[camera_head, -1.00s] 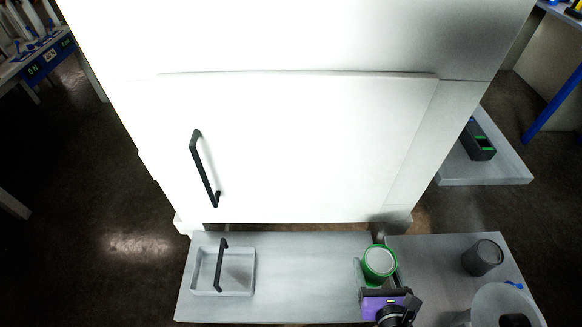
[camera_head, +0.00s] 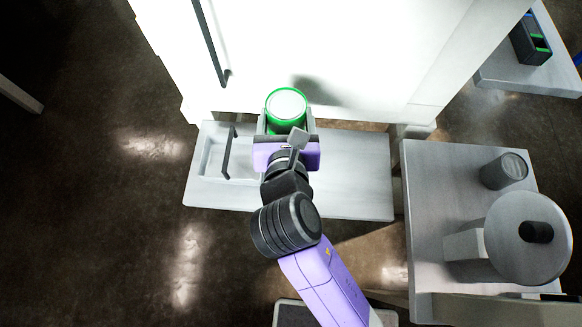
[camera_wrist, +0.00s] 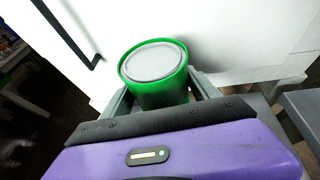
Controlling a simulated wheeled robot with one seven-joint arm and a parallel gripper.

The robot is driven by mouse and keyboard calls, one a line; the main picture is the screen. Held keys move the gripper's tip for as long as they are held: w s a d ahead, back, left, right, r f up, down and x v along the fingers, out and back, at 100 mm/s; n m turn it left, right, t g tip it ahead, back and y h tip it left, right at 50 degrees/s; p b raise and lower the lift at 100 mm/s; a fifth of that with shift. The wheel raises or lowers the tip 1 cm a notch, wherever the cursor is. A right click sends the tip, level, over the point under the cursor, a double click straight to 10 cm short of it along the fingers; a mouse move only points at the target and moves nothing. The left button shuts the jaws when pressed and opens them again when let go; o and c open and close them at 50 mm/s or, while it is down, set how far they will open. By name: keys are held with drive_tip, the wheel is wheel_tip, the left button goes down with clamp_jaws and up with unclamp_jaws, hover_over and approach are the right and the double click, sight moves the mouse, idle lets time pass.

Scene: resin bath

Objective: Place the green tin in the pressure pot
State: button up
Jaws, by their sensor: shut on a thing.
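The green tin (camera_head: 287,108) has a pale grey top and stands upright between the fingers of my gripper (camera_head: 287,120), which is shut on it. It is in front of the white cabinet, over the back edge of the left table. In the wrist view the green tin (camera_wrist: 160,90) fills the space between the fingers of my gripper (camera_wrist: 163,94). A round grey lidded vessel with a black knob (camera_head: 520,245), probably the pressure pot, stands on the right table. Its inside is hidden by the lid.
A large white cabinet (camera_head: 340,60) with a black handle closes off the back. A shallow grey tray (camera_head: 215,155) with a dark handle lies on the left table (camera_head: 350,190). A dark grey cup (camera_head: 503,171) stands on the right table (camera_head: 430,190), beyond the lidded vessel. A gap separates the tables.

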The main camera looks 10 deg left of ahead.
drive_tip(key=f+b, duration=0.1)
drive_tip(key=f, duration=0.4)
drive_tip(key=f+b, duration=0.1)
drive_tip(key=f, duration=0.4)
drive_tip(key=d+f+b, duration=0.1)
drive_tip(key=f, duration=0.4)
drive_tip(key=shift+s+f, duration=0.25)
drive_tip(key=shift+f, duration=0.15)
drive_tip(key=shift+f+b, duration=0.8)
drive_tip(key=shift+f, duration=1.7)
drive_tip(key=shift+f, duration=0.2)
drive_tip(key=o, duration=1.9)
